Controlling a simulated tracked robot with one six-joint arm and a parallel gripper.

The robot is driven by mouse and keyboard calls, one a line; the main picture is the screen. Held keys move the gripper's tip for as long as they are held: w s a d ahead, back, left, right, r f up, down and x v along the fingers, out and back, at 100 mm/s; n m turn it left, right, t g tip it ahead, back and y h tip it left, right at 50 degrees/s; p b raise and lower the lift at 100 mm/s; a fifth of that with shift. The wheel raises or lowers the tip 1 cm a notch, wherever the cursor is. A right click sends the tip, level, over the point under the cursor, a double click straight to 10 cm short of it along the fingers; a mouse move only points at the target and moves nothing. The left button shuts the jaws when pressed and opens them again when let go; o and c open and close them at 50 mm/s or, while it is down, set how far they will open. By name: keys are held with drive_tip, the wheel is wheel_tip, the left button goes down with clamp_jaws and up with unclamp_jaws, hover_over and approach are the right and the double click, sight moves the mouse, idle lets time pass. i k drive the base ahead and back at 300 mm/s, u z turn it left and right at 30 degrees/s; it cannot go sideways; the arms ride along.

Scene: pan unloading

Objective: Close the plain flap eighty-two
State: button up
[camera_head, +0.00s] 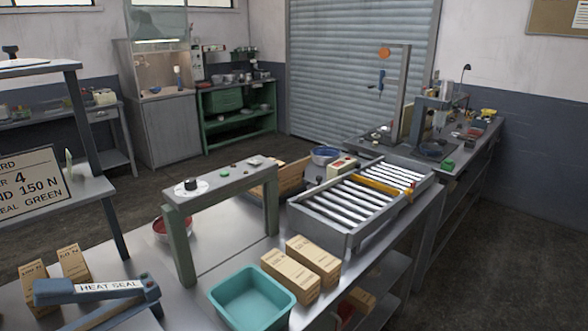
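I cannot make out a flap marked eighty-two. Two brown cardboard boxes lie side by side on the steel bench: a left box (290,277) and a right box (314,258). They have dark print on their ends, too small to read surely. Two more brown boxes stand at the left, one at the edge (33,280) and one beside it (73,263). Whether any of their flaps is open cannot be told. My gripper is not in view.
A blue HEAT SEAL tool (97,289) lies front left. A teal bin (252,297) sits beside the boxes. A grey-green gantry (222,188) stands behind it, with a roller conveyor (350,235) to its right. A sign (28,187) reads partly "150 N". Bare bench lies under the gantry.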

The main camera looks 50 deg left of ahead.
sight(289, 171)
drive_tip(key=z, duration=0.05)
drive_tip(key=i, duration=2.5)
drive_tip(key=u, duration=2.75)
